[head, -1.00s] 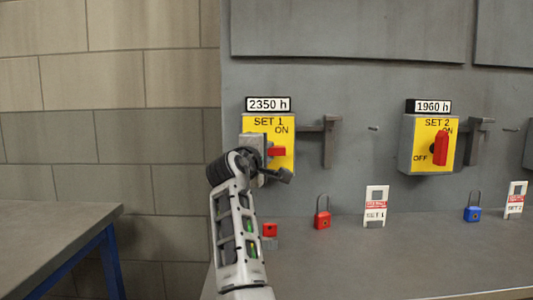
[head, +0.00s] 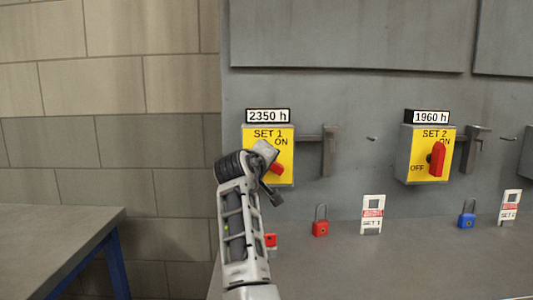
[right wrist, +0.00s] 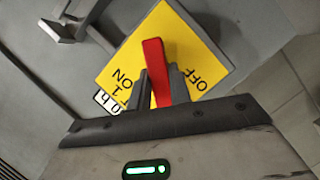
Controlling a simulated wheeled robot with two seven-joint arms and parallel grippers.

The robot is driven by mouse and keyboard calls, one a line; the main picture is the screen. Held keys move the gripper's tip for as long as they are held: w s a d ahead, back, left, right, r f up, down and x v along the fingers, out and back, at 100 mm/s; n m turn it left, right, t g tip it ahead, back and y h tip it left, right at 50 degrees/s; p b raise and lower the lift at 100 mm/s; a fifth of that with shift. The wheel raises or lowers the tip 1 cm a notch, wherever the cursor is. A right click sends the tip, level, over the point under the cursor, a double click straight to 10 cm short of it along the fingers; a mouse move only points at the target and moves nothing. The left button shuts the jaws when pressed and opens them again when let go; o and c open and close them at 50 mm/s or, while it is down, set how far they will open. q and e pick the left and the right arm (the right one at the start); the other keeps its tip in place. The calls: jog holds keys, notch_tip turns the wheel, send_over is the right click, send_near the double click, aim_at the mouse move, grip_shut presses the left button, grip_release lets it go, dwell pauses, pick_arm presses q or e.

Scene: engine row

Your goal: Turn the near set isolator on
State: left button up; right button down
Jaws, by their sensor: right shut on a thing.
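The SET 1 isolator (head: 285,150) is a yellow-faced box on the grey panel, marked ON at upper right. My right gripper (head: 268,158) is in front of it and hides its left side. In the right wrist view, my right gripper (right wrist: 160,85) is shut on the red handle (right wrist: 153,58), one finger on each side. The handle also shows in the head view (head: 277,169), tilted, its visible end pointing to the lower right. The yellow plate (right wrist: 165,25) shows ON and OFF around it. My left gripper is not in view.
The SET 2 isolator (head: 427,155) stands to the right, its red handle upright. A red padlock (head: 320,222), a blue padlock (head: 467,215) and white tags (head: 373,201) are on the grey ledge (head: 380,265). A table (head: 50,235) stands at left.

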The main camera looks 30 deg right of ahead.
pick_arm(q)
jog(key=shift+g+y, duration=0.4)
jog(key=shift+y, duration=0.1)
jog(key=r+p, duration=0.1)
jog(key=p, duration=0.2)
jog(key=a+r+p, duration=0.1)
jog(key=p, duration=0.2)
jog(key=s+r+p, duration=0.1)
jog(key=p, duration=0.2)
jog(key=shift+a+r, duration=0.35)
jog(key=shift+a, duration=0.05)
pick_arm(e)
jog(key=m+y, duration=0.1)
jog(key=m, duration=0.1)
jog(key=m+t+y, duration=0.1)
jog(key=m+y, duration=0.1)
jog(key=m, duration=0.1)
jog(key=m+y, duration=0.2)
jog(key=shift+s+d+r+m+t, duration=0.1)
jog(key=shift+d+r+m+t, duration=0.15)
jog(key=shift+m+t, duration=0.15)
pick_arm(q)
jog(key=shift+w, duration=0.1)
pick_arm(e)
jog(key=c, duration=1.3)
grip_release()
jog(key=shift+f, duration=0.1)
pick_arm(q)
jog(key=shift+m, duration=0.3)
